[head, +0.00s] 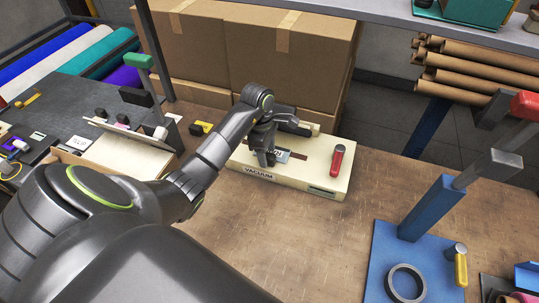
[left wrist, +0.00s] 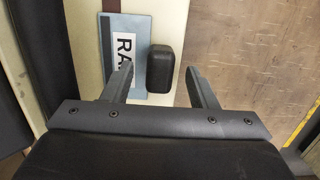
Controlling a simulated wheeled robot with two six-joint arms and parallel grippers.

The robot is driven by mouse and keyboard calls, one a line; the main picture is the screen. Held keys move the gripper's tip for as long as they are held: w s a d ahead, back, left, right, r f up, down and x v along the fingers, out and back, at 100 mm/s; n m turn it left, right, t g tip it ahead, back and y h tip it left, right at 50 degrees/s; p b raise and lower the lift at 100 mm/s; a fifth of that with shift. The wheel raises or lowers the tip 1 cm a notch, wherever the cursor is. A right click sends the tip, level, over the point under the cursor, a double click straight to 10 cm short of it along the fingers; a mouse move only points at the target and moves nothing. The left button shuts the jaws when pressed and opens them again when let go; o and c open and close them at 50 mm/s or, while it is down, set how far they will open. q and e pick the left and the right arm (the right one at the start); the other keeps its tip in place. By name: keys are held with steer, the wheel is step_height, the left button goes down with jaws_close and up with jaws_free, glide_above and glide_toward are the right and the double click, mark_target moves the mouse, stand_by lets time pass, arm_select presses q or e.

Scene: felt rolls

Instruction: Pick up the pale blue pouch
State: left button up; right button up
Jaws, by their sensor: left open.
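The pale blue pouch (head: 284,155) lies flat on top of a cream box marked VACUUM (head: 318,183), partly hidden by my left gripper (head: 268,158) in the head view. I cannot tell whether the fingers touch the pouch. My right gripper is not in view.
A red handle (head: 337,160) stands on the box's right side. Cardboard cartons (head: 283,60) stand behind it. A blue stand (head: 425,215) with a tape ring (head: 406,283) is at right. An angled cream board (head: 130,150) is at left. The brown bench before the box is clear.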

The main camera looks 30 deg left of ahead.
mark_target(269, 156)
arm_select(q)
steer(key=shift+c, duration=0.4)
jaws_close()
steer(key=shift+s+r+b, duration=0.15)
steer(key=shift+r+b, duration=0.1)
steer(key=shift+b, duration=0.35)
step_height(269, 156, up, 4)
steer(key=shift+f, duration=0.25)
step_height(269, 156, up, 4)
steer(key=p, duration=0.3)
steer(key=shift+d+f+p, duration=0.1)
steer(key=shift+p, duration=0.25)
steer(key=s+d+p, duration=0.2)
steer(key=s+p, duration=0.1)
steer(key=s, duration=0.6)
steer(key=s+d+p, duration=0.2)
steer(key=s+p, duration=0.1)
steer(key=s, duration=0.7)
steer(key=shift+d+f, duration=0.3)
steer(key=shift+f, duration=0.1)
